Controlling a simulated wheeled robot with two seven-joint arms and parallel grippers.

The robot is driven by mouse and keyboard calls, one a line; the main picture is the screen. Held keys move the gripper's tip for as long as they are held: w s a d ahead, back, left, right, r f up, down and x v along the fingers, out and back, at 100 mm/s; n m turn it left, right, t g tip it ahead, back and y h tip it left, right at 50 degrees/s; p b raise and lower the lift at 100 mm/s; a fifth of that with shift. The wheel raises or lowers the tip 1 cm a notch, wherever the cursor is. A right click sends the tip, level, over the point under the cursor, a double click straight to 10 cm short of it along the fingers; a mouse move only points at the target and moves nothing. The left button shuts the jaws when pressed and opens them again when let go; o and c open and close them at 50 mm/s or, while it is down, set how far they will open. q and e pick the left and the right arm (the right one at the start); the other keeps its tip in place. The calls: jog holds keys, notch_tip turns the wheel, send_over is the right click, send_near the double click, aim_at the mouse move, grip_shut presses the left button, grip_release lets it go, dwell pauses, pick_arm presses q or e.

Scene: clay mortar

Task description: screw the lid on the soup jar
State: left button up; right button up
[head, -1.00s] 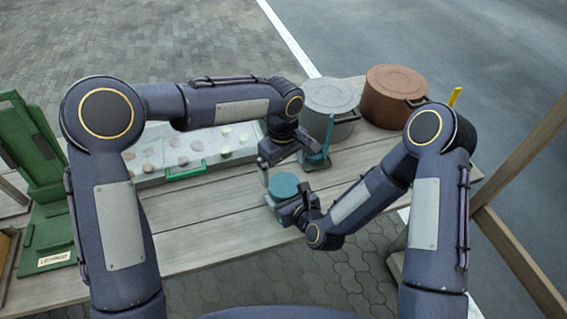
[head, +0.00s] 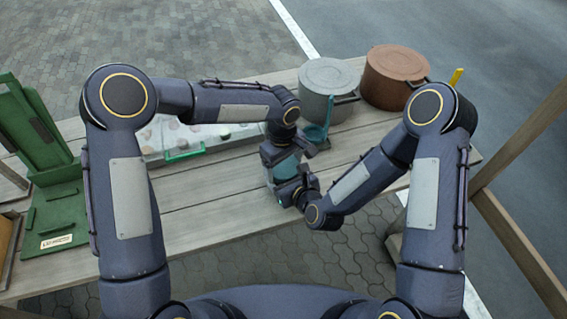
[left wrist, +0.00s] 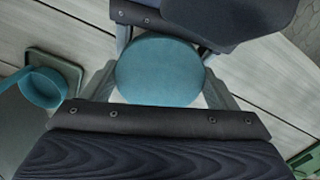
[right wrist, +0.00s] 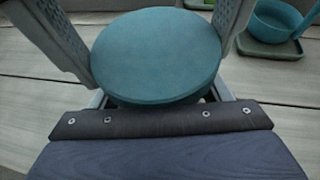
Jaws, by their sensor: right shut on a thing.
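The round teal lid (head: 285,168) sits level on top of the soup jar, near the table's front edge; its face shows large in the left wrist view (left wrist: 160,70) and the right wrist view (right wrist: 157,53). The lid hides most of the jar, so I cannot tell how its thread sits. My right gripper (head: 288,187) is shut on the jar below the lid. My left gripper (head: 282,159) is above the jar with its fingers spread, one on each side of the lid, close to its rim.
A teal ladle (head: 325,132) on a small rest stands behind the jar, close to my left gripper. A grey pot (head: 328,78) and a brown pot (head: 393,70) stand at the back. A tray with a green handle (head: 185,151) and a green stand (head: 55,210) are left.

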pick_arm(q)
jog(key=c, duration=0.6)
jog(key=m, duration=0.3)
jog(key=o, duration=1.1)
jog(key=shift+r, duration=0.1)
jog(key=shift+w+r, duration=0.1)
jog(key=shift+r, duration=2.1)
jog(key=shift+c, duration=0.4)
